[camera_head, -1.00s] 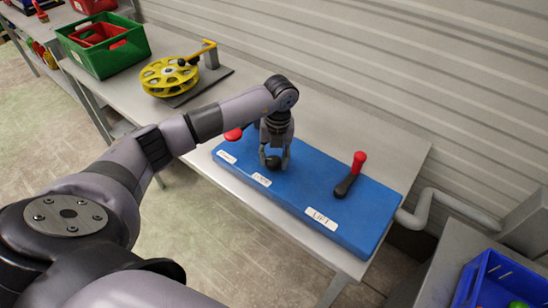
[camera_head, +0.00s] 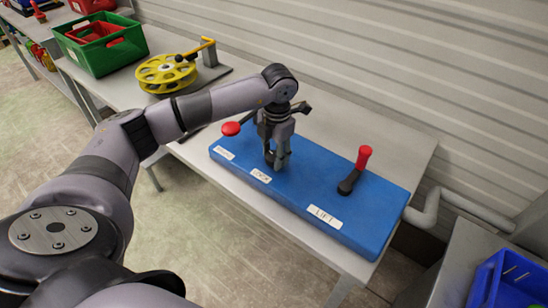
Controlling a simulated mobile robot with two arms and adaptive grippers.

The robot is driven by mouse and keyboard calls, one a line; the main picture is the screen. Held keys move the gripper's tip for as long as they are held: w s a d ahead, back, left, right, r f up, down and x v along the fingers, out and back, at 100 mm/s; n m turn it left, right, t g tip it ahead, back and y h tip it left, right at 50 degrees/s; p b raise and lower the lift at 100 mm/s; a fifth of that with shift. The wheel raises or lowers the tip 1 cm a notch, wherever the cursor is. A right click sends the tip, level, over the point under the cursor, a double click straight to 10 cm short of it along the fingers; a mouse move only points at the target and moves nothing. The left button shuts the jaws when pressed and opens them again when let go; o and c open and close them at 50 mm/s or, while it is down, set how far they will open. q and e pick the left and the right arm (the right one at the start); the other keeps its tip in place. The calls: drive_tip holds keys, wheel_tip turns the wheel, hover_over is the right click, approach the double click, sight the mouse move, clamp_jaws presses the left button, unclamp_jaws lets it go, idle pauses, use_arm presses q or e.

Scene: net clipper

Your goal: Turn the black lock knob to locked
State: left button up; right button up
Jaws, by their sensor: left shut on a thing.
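My left gripper (camera_head: 276,160) comes down from above onto the blue control board (camera_head: 368,215), behind the label that reads LOCK (camera_head: 261,176). It is shut on the black lock knob (camera_head: 270,156), which shows only as a small dark patch between the fingers. The knob's pointing direction is hidden by the fingers. My right gripper is not in view.
A black lever with a red grip (camera_head: 363,158) stands behind the LIFT label (camera_head: 325,217). A red knob (camera_head: 231,128) sticks out left of my gripper. A yellow reel (camera_head: 166,73) and a green crate (camera_head: 103,50) stand further back on the table (camera_head: 340,115).

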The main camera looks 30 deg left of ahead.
use_arm(q)
drive_tip(key=m+b, duration=0.2)
drive_tip(key=m, duration=0.1)
drive_tip(key=shift+f+m, duration=0.1)
drive_tip(key=shift+m, duration=0.3)
drive_tip(key=m+b, duration=0.2)
drive_tip(key=m, duration=0.1)
drive_tip(key=shift+m, duration=0.3)
drive_tip(key=m+b, duration=0.1)
drive_tip(key=m, duration=0.2)
drive_tip(key=shift+m+t+h+b, duration=0.3)
drive_tip(key=shift+m+b, duration=0.6)
drive_tip(key=shift+m, duration=1)
drive_tip(key=shift+r, duration=0.2)
drive_tip(key=o, duration=1.2)
drive_tip(key=shift+s+f, duration=0.1)
drive_tip(key=shift+c, duration=0.2)
